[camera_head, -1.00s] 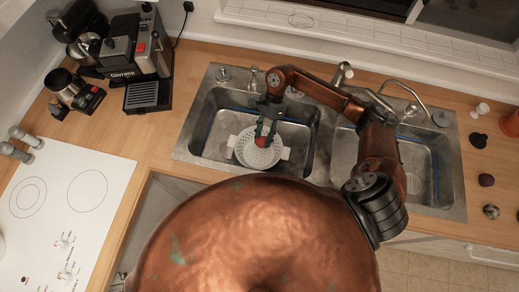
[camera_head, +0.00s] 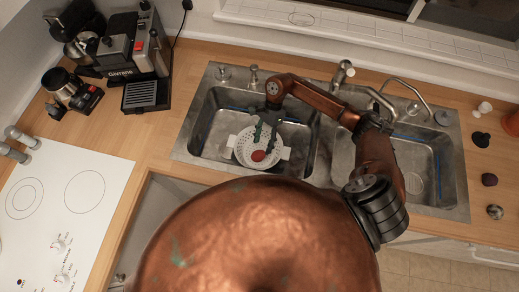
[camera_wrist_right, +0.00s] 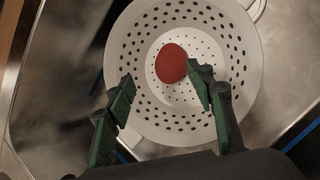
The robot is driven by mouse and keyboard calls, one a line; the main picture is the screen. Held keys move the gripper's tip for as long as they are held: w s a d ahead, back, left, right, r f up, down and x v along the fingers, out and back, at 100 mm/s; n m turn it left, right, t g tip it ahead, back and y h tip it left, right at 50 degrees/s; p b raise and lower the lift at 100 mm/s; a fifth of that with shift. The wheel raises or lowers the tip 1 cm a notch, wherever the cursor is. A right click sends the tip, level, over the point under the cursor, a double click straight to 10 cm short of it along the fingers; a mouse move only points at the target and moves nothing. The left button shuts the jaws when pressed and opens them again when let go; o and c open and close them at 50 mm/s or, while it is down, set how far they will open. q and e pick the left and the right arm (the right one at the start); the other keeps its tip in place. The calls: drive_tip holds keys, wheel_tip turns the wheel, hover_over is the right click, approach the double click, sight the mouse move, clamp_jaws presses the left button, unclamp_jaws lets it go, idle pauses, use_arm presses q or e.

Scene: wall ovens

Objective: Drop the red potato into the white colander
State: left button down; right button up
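The red potato (camera_head: 258,156) lies inside the white colander (camera_head: 243,148), which sits in the left basin of the sink. In the right wrist view the potato (camera_wrist_right: 171,63) rests on the perforated bottom of the colander (camera_wrist_right: 126,40). My right gripper (camera_head: 266,136) is above the colander with its fingers spread. In the wrist view this gripper (camera_wrist_right: 162,88) is open and empty, and the potato shows beyond its fingertips, apart from both pads. My left gripper is not in view.
A coffee machine (camera_head: 137,50) stands on the counter at the left, near a white cooktop (camera_head: 62,205). Several small dark round items, such as one (camera_head: 489,179), lie on the right counter. The right basin (camera_head: 425,165) is empty.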

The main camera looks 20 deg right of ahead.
drive_tip(key=shift+o, duration=0.7)
drive_tip(key=v, duration=0.7)
drive_tip(key=shift+r, duration=0.25)
drive_tip(key=shift+w, duration=0.1)
